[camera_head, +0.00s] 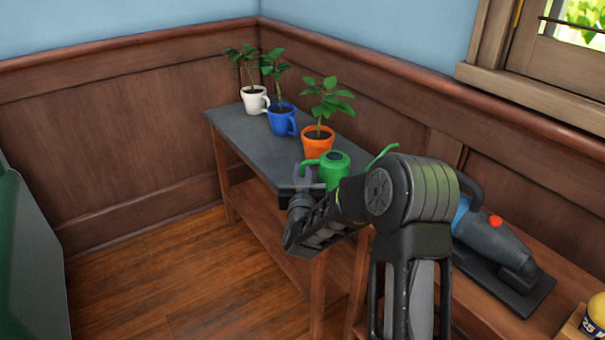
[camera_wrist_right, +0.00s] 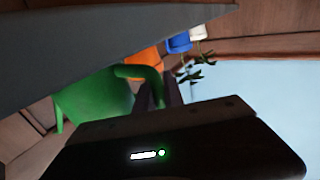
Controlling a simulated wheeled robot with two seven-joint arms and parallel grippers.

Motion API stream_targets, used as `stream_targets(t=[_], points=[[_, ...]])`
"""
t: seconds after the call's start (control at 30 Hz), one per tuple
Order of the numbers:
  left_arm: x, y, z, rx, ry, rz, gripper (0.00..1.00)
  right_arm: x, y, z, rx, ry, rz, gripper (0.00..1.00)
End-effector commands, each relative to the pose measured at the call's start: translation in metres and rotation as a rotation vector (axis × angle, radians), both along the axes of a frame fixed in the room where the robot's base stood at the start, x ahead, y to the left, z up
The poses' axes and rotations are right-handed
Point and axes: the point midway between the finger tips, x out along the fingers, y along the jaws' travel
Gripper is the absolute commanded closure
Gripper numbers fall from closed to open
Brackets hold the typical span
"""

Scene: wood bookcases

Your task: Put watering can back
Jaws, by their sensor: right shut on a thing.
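The green watering can (camera_head: 335,170) is at the near end of the grey-topped table (camera_head: 232,125), just in front of the orange pot. My right gripper (camera_head: 302,178) is shut on its handle, on the can's left side. Its spout points right, partly behind my right arm. In the right wrist view the can (camera_wrist_right: 90,105) and its curved handle show close up, with the gripper fingers (camera_wrist_right: 156,95) at the handle. I cannot tell whether the can's base touches the tabletop. My left gripper is not in view.
An orange pot (camera_head: 318,146), a blue mug (camera_head: 282,122) and a white mug (camera_head: 255,101), each with a plant, line the table. A grey-blue tool (camera_head: 495,240) with a red button lies on the wood bench at right. A yellow object (camera_head: 596,312) sits at bottom right.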

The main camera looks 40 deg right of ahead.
Motion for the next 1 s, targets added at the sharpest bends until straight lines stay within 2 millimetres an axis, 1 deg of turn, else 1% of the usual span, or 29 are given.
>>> stream_targets(t=[0.1, 0.23, 0.27, 0.5, 0.73, 0.87, 1.0], points=[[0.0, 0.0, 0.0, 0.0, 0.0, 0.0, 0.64, 0.0, 0.0, 0.001, -0.003, -0.002, 0.0, 1.0], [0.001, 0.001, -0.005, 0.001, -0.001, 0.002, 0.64, 0.0, 0.0, -0.003, -0.002, -0.001, 0.0, 1.0], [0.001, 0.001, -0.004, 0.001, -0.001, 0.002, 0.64, 0.0, 0.0, -0.003, 0.0, 0.0, 0.0, 0.85], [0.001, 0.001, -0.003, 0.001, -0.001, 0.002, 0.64, 0.0, 0.0, -0.003, 0.0, 0.001, 0.0, 0.66], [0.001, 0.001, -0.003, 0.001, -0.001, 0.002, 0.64, 0.0, 0.0, -0.003, 0.0, 0.001, 0.0, 0.65], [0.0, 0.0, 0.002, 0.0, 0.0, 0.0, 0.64, 0.0, 0.0, 0.002, 0.0, 0.001, 0.0, 0.65], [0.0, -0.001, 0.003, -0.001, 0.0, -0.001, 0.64, -0.011, 0.008, 0.0, 0.001, 0.003, 0.002, 0.65]])
